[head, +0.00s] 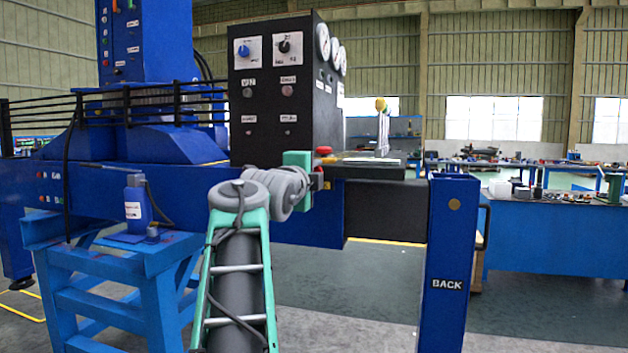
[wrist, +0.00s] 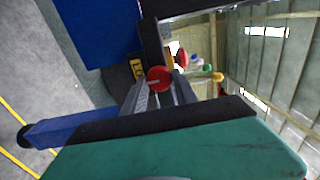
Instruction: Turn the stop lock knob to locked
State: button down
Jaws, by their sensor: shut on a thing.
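The stop lock knob (wrist: 160,77) is a round red knob with a pale line across its face, seen in the wrist view. My gripper (wrist: 161,90) is shut on it, with one grey finger on each side. A yellow label (wrist: 137,68) with dark letters, partly hidden, is beside the knob. I cannot read from the line which setting the knob is at. In the head view my gripper (head: 318,181) is at the side of the black console, and the knob is not clearly seen there.
A red mushroom button (head: 323,150) is just above my gripper. A black shelf (head: 375,172) juts out to the right, with a yellow-topped lever (head: 381,105) above it. The black panel (head: 270,110) with knobs and gauges rises behind. A blue post (head: 447,260) stands at the right.

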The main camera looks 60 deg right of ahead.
dwell(0.4)
jog(key=c, duration=1)
grip_release()
jog(key=s+a, duration=0.1)
jog(key=a, duration=0.6)
jog(key=shift+s+a, duration=0.15)
jog(key=shift+a, duration=0.2)
